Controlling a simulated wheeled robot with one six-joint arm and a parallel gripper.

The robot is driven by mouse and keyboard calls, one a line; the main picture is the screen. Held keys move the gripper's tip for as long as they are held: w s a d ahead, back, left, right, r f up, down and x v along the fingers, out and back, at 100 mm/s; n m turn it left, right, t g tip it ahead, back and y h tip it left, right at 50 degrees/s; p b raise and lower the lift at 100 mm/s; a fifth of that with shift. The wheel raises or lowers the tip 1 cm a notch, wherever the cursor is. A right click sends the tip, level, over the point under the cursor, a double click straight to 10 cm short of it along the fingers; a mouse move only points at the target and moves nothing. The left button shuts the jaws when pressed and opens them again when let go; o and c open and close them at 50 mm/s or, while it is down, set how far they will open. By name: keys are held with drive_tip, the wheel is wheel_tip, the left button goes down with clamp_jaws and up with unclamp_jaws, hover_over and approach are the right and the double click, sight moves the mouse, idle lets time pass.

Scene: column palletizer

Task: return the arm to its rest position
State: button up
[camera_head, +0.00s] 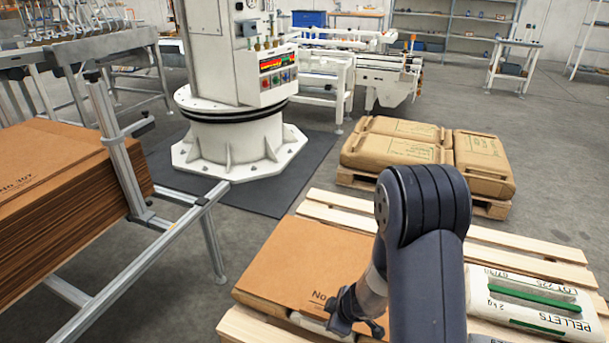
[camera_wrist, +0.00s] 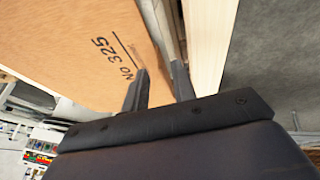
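My gripper (camera_head: 358,325) is at the lower middle of the head view, at the end of my dark arm, low over the near pallet by the edge of a brown cardboard sheet (camera_head: 310,262). In the wrist view my gripper (camera_wrist: 160,82) shows two dark fingers with a gap between them and nothing clearly held. The sheet (camera_wrist: 75,45), printed "NO 325", fills the upper left there. Whether the fingers touch the sheet cannot be told.
The sheet lies over sacks on a wooden pallet (camera_head: 345,205). A white pellets sack (camera_head: 530,303) lies at its right. A cardboard stack (camera_head: 60,200) and metal frame (camera_head: 125,165) stand left. A white column machine (camera_head: 240,125) and a pallet of brown sacks (camera_head: 395,145) stand behind.

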drive_tip(key=b+x, duration=0.1)
drive_tip(key=x, duration=0.2)
drive_tip(key=shift+f+b, duration=0.3)
drive_tip(key=shift+w+r+p, duration=0.15)
drive_tip(key=shift+r+p, duration=1.05)
drive_tip(key=shift+r, duration=0.1)
